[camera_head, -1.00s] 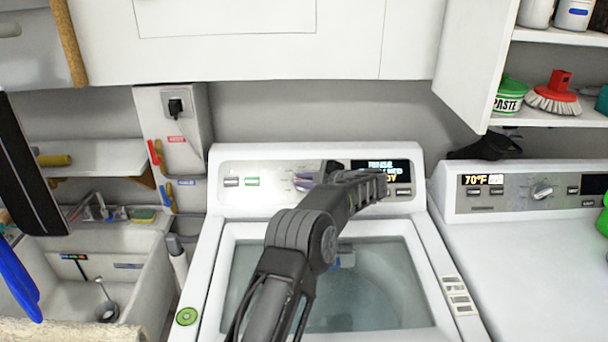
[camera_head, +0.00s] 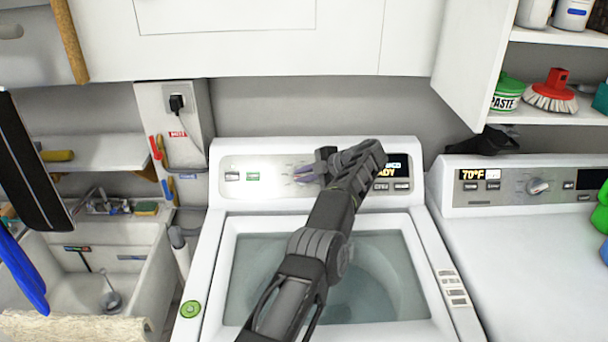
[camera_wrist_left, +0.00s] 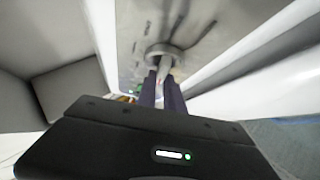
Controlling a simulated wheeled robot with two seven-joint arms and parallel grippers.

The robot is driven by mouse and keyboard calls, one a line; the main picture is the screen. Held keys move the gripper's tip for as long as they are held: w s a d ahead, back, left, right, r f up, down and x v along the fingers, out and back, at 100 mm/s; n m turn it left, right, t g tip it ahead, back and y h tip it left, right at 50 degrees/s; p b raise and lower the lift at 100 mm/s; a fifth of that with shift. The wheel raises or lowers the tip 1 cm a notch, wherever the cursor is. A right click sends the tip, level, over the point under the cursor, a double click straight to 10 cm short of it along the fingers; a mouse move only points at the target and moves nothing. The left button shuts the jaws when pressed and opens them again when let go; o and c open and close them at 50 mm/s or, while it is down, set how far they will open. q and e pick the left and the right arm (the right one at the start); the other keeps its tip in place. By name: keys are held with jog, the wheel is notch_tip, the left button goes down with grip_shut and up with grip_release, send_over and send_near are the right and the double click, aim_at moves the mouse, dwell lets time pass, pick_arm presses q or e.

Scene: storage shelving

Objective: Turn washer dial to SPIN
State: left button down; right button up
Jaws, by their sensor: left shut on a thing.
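The white washer (camera_head: 222,240) stands in the middle of the head view, with its control panel along the back. In the left wrist view the dial (camera_wrist_left: 160,50) is a round grey knob with a raised grip on the panel. My left gripper's purple-grey fingers (camera_wrist_left: 163,74) are closed around that grip. In the head view my left gripper (camera_head: 306,174) is at the panel and mostly covers the dial. The dial's markings are too small to read. The panel display (camera_head: 393,168) is partly hidden by my arm; letters "ADY" show. My right gripper is out of view.
A second machine (camera_head: 500,220) with its own knob stands at the right. A sink (camera_head: 150,262) is at the left. White cabinets (camera_head: 300,60) hang above, and an open cabinet door (camera_head: 470,70) juts out at the upper right. The washer's glass lid (camera_head: 255,275) lies below my arm.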

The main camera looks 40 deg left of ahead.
pick_arm(q)
jog(key=shift+s+f, duration=0.1)
dwell(0.3)
jog(key=c, duration=1.5)
grip_release()
jog(key=shift+o, duration=0.2)
jog(key=shift+d+r, duration=0.35)
jog(key=shift+d, duration=0.05)
jog(key=v, duration=0.6)
jog(key=shift+d+r, duration=0.25)
jog(key=shift+d, duration=0.05)
